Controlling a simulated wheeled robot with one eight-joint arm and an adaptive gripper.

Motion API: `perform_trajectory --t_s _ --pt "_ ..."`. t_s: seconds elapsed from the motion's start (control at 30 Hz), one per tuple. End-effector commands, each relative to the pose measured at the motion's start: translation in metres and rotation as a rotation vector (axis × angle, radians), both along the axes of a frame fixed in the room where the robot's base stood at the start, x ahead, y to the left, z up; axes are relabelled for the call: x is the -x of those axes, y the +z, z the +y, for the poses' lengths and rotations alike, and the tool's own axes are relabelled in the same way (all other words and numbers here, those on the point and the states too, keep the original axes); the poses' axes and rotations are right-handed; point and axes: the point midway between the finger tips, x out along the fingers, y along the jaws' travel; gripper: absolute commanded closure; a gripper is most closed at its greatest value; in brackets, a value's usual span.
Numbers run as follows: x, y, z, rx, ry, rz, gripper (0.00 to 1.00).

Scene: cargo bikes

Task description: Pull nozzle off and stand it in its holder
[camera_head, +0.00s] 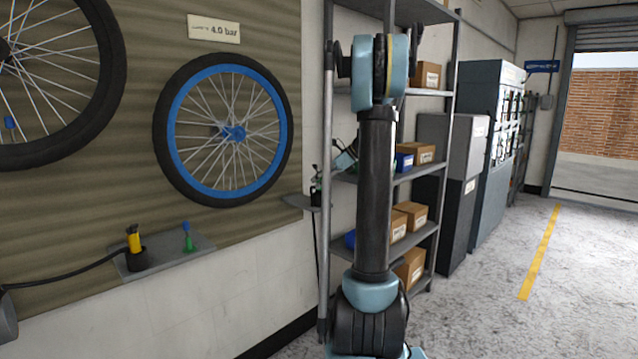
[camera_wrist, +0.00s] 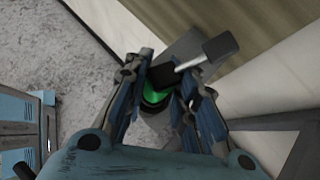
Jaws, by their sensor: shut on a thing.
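My gripper (camera_wrist: 160,100) is shut on a dark nozzle (camera_wrist: 162,80) with a green band and a grey lever with a black end. In the head view the nozzle (camera_head: 316,184) is upright at a small grey shelf (camera_head: 303,201), with a dark hose hanging below. My gripper (camera_head: 345,156) reaches it from the right, partly behind my arm. I cannot tell whether the nozzle's base sits in a holder or just above the shelf; the fingers hide it. The blue-rimmed wheel (camera_head: 176,140) hangs on the wall panel, with no nozzle visible on it.
A left wall shelf (camera_head: 205,243) carries a yellow nozzle (camera_head: 134,239) in a black cup and a small blue-and-green piece (camera_head: 188,238). A metal rack (camera_head: 430,92) with boxes stands close behind my arm. Floor at right is open.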

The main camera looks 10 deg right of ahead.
Motion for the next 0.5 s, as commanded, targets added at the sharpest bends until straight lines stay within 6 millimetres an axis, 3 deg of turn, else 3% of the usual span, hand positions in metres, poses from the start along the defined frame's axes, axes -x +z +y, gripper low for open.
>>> perform_trajectory --t_s 0.5 --pt "-0.0003 -0.0088 0.0003 0.000 0.000 0.000 1.00"
